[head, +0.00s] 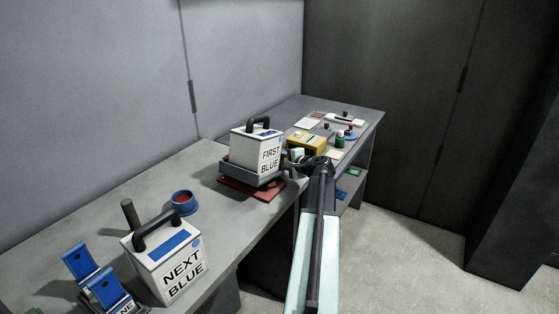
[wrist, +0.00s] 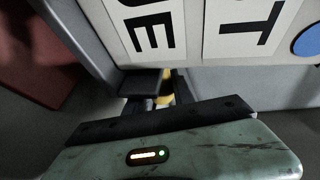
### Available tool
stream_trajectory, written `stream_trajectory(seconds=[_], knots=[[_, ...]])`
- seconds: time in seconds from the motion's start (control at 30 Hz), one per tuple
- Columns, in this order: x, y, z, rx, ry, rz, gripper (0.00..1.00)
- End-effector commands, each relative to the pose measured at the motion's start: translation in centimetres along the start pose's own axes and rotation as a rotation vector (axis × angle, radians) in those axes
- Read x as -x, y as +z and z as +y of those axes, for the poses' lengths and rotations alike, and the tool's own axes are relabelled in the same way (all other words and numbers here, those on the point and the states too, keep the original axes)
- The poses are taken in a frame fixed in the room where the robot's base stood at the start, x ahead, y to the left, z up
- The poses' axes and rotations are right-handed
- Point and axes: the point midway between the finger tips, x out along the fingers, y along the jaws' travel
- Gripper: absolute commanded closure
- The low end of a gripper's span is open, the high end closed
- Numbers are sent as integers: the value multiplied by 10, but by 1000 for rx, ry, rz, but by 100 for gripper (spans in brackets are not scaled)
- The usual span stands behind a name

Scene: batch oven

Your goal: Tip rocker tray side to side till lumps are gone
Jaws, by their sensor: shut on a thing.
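The dark grey rocker tray (head: 240,174) stands on a red base (head: 264,191) on the bench. In the wrist view my gripper (wrist: 150,103) is partly hidden by the wrist body. The tray's rim (wrist: 75,35) and the lettered face of the box (wrist: 190,30) fill the top there. The tray looks slightly tilted in the head view. The box's contents and any lumps are hidden.
A yellow block (head: 306,142) and several small items lie beyond my gripper. Open floor (head: 410,255) is at right.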

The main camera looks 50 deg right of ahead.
Motion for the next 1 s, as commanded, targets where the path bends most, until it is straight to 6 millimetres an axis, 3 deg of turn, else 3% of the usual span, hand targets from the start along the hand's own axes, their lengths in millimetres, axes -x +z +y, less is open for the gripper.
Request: stream_trajectory(seconds=[0.03, 0.1, 0.47, 0.57, 0.83, 1.0], knots=[[-1, 3, 0, 0, 0, -8, 65], [0, 1, 0, -1, -1, -7, 48], [4, -2, -1, -2, -1, -2, 48], [14, -1, -2, -2, -1, -2, 48], [67, -1, -3, -3, -1, 1, 48], [81, -2, -1, -2, -2, -2, 48]])
